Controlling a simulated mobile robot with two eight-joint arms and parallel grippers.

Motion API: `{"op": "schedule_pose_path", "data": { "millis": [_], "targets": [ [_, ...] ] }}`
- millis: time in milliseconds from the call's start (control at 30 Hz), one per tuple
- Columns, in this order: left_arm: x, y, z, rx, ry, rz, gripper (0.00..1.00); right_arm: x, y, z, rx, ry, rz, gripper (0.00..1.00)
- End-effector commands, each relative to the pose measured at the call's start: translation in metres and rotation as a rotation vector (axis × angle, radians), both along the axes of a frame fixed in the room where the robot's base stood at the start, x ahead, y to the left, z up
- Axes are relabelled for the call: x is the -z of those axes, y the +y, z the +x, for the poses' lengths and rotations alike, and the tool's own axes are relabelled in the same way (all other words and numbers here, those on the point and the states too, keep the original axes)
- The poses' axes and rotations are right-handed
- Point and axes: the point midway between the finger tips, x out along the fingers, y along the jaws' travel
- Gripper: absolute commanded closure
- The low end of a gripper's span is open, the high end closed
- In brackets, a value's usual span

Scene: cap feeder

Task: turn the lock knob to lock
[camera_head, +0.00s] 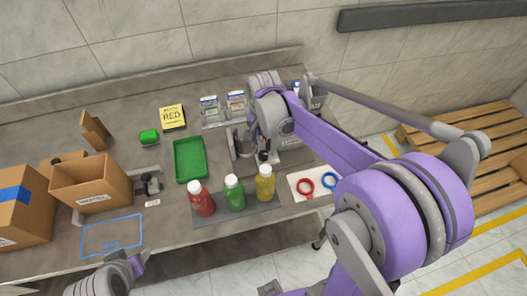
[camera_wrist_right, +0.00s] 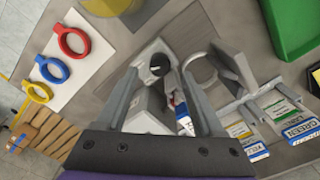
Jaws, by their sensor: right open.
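A grey metal device (camera_head: 284,158) stands on the bench behind the bottles, with a small black knob (camera_head: 265,156) at its front. In the right wrist view the black round knob (camera_wrist_right: 160,64) sits on the grey device (camera_wrist_right: 146,55), just beyond my fingertips. My right gripper (camera_head: 253,140) reaches down over the device from above. In the wrist view its fingers (camera_wrist_right: 166,85) are apart, and the knob lies ahead between them without visible contact. The knob's lock marking cannot be read. Part of my left arm's end (camera_head: 113,273) shows at the bottom left; its jaws are unclear.
Red (camera_head: 201,199), green (camera_head: 234,193) and yellow (camera_head: 265,184) bottles stand on a grey mat in front. A green tray (camera_head: 190,160) lies left of the device. A white board with red and blue rings (camera_head: 305,185) lies right. Cardboard boxes (camera_head: 90,182) stand left.

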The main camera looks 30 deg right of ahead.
Motion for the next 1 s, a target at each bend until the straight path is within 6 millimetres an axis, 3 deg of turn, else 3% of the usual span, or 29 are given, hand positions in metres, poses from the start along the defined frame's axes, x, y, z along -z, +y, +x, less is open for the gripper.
{"op": "schedule_pose_path", "data": {
  "millis": [100, 233, 600, 1000],
  "targets": [
    [0.002, 0.0, -0.001, 0.0, 0.002, 0.0, 0.5, 0.02, 0.0, 0.0, -0.001, 0.0, 0.0, 0.31],
    [0.004, 0.0, -0.002, 0.0, 0.003, 0.0, 0.5, 0.033, 0.0, 0.0, -0.001, 0.0, 0.0, 0.31],
    [0.004, 0.0, -0.002, 0.0, 0.003, 0.0, 0.5, 0.039, 0.0, 0.0, -0.001, 0.0, 0.0, 0.31],
    [0.004, 0.0, -0.002, 0.0, 0.003, 0.0, 0.5, 0.039, 0.0, 0.0, -0.001, 0.0, 0.0, 1.0]
  ]
}}
